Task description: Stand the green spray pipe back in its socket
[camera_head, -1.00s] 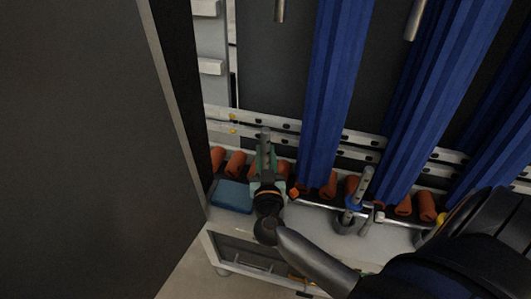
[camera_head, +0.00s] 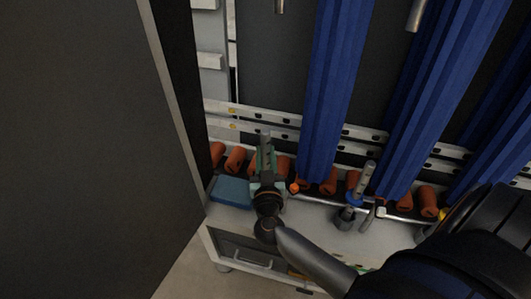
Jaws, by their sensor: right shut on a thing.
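The green spray pipe (camera_head: 265,156) shows as a short, near-upright piece with a grey top, just beyond my right gripper (camera_head: 266,178). My right gripper is shut on it; the wrist and hand hide its lower part. The pipe's socket is hidden or cannot be told apart behind the gripper. A similar pipe with a blue collar (camera_head: 356,192) stands tilted in a dark round socket (camera_head: 345,218) to the right. My left gripper is not in view.
A blue block (camera_head: 232,192) lies left of my gripper. Orange rollers (camera_head: 236,158) line the back of the shelf. Long blue brushes (camera_head: 335,90) hang right of the gripper. A large dark panel (camera_head: 90,150) fills the left. White perforated rails (camera_head: 285,130) run behind.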

